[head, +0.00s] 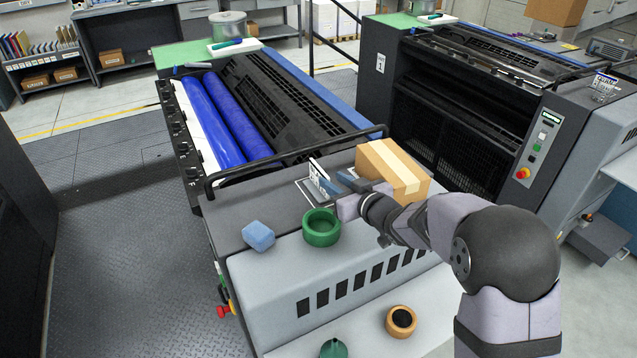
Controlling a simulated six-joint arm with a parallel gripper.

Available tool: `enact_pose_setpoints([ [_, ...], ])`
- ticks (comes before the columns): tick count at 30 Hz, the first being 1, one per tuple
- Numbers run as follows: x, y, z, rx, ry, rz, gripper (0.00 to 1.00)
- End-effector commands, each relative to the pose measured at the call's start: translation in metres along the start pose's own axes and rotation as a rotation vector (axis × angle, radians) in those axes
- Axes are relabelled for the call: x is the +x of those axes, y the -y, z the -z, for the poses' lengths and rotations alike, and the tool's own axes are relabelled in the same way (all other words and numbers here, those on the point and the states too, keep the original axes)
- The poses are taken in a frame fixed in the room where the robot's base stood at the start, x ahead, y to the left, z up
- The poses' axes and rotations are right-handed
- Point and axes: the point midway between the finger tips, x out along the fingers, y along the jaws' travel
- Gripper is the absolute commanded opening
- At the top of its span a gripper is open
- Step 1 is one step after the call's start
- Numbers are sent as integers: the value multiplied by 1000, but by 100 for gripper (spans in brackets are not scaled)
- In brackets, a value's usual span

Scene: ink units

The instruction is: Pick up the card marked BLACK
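A small white card (317,174) with dark marking stands tilted on or just above the top of the near press, at the far side of the green ring. Its lettering is too small to read, so I cannot tell whether it says BLACK. My gripper (336,183) is right at the card's right side, reaching in from the right. Its fingers overlap the card's edge in this view. Whether they are closed on it or only beside it is unclear. A second small marked card or sign (604,86) stands on the right press, also unreadable.
A cardboard box (393,169) sits close behind my gripper. A green ring (321,228) and a blue block (258,236) lie in front. A black rail (290,157) runs behind. An orange roll (401,321) and a green item (333,348) are on the lower ledge.

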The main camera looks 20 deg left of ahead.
Motion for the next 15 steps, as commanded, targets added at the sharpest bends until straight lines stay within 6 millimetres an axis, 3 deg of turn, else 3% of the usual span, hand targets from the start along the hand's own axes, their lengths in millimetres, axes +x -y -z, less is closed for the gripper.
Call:
enact_pose_setpoints([
  [15, 22, 1, 1, 0, 1, 0, 29],
])
